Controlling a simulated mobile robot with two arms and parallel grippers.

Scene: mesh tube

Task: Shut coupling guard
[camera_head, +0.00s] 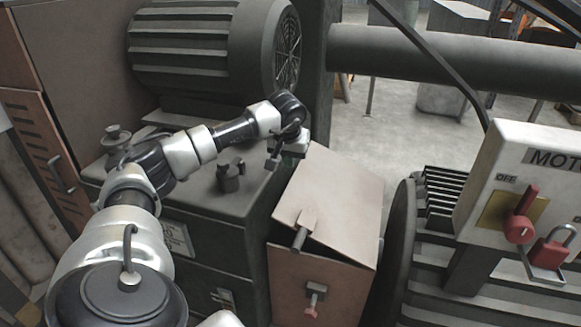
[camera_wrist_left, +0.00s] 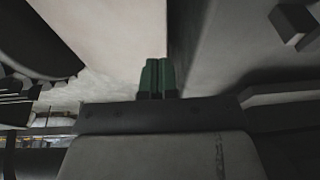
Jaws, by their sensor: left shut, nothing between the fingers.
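The coupling guard is a beige box with a flat lid (camera_head: 338,195) in the middle of the head view. The lid slopes and stands slightly open, with a dark gap above the box front (camera_head: 340,288). A grey handle (camera_head: 300,238) sticks out from the lid's lower edge. A latch with a red tip (camera_head: 313,296) is on the front. My left gripper (camera_head: 272,162) is shut and empty near the lid's upper left corner. In the left wrist view, its green-padded fingertips (camera_wrist_left: 157,77) are together, next to a pale panel (camera_wrist_left: 112,28); I cannot tell whether they touch it.
A ribbed dark motor (camera_head: 200,50) stands at the back left on a dark base with a knob (camera_head: 230,178). A control box (camera_head: 530,190) with a red switch and red padlock is at the right. A thick horizontal pipe (camera_head: 450,62) crosses behind. Floor (camera_head: 400,130) shows beyond the lid.

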